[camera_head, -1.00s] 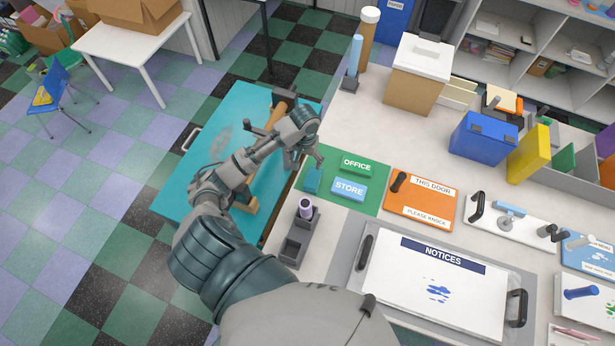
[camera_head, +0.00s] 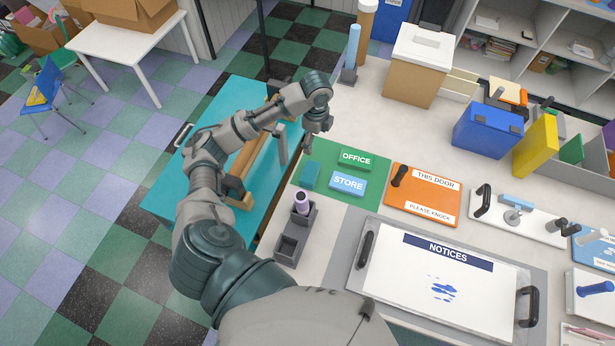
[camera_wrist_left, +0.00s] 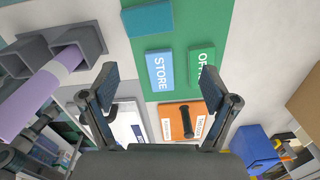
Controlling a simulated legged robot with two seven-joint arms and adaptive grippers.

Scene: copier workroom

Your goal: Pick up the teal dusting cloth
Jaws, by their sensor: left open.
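The teal dusting cloth (camera_head: 311,175) shows as a small flat teal piece on the left edge of the green mat (camera_head: 330,194), left of the STORE sign (camera_head: 348,184). In the left wrist view the cloth (camera_wrist_left: 147,18) lies at the top, above the STORE sign (camera_wrist_left: 160,70) and beyond my fingertips. My left gripper (camera_head: 296,153) is above the table's left edge, up and left of the cloth in the head view. In the left wrist view its two fingers (camera_wrist_left: 160,76) are wide apart with nothing held between them. My right gripper is not in view.
A grey holder (camera_head: 290,246) with a purple-topped cylinder (camera_head: 302,201) stands near the cloth. The OFFICE sign (camera_head: 356,159), orange door sign (camera_head: 424,193) and NOTICES board (camera_head: 445,285) lie to the right. A teal-topped surface (camera_head: 172,196) with wooden pieces is beside the table.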

